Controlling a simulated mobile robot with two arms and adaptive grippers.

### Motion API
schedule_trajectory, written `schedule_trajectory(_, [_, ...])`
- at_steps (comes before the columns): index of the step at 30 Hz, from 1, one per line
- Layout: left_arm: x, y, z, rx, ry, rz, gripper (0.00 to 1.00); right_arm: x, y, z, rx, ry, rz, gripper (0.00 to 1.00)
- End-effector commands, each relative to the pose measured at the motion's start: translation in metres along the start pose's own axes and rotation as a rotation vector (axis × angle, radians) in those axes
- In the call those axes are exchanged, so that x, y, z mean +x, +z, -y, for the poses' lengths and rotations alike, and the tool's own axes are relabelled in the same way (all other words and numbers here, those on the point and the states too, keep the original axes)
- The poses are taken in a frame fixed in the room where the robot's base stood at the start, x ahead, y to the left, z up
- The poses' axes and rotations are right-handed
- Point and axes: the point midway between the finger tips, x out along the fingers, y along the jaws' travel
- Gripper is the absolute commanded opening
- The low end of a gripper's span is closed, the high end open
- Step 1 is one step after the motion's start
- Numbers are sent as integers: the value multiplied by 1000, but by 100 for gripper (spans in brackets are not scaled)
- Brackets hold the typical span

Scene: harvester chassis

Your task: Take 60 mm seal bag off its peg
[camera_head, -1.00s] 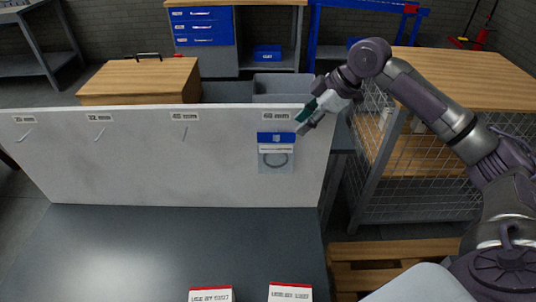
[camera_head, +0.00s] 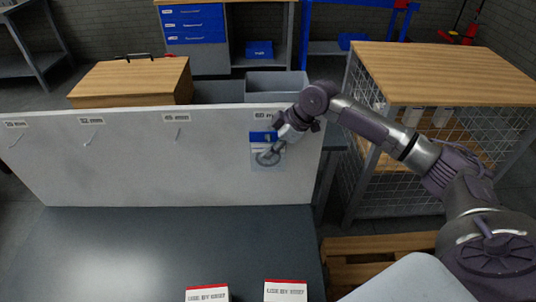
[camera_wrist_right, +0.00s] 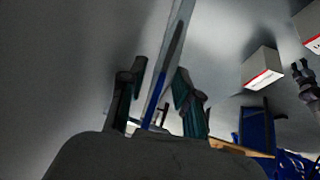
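The 60 mm seal bag (camera_head: 268,163) hangs flat at the right end of the white board, below the "60 mm" label; it is clear with a blue header and a dark ring inside. My right gripper (camera_head: 274,151) is in front of it and hides part of it. In the right wrist view, the bag (camera_wrist_right: 168,65) is seen edge-on between the two parted fingers of my right gripper (camera_wrist_right: 157,100); I see a gap on each side. The peg is hidden.
The white board (camera_head: 120,165) has labelled pegs to the left with no bags. Two white boxes with red stripes stand on the dark table (camera_head: 150,240) at the front, one left (camera_head: 207,294) and one right (camera_head: 286,291). A wire-sided cage bench (camera_head: 400,175) stands at right.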

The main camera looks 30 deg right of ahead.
Motion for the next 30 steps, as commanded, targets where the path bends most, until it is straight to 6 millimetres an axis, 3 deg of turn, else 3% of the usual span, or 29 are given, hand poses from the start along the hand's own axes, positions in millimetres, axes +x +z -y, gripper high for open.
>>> schedule_trajectory(4, [0, -1, 0, 0, 0, -2, 40, 0, 0, 0, 0, 1, 0, 31])
schedule_trajectory(10, [0, -1, 0, 0, 0, -2, 40, 0, 0, 0, 0, 0, 0, 0])
schedule_trajectory(21, [1, -1, 0, 1, 0, -2, 40, -1, 0, 0, 0, 0, 0, 0])
schedule_trajectory(27, [6, 0, -1, 1, 1, -1, 40, -13, -8, -3, -1, 3, -3, 0])
schedule_trajectory(30, [7, 0, -1, 1, 1, -1, 40, -14, -7, 11, -2, -1, 0, 0])
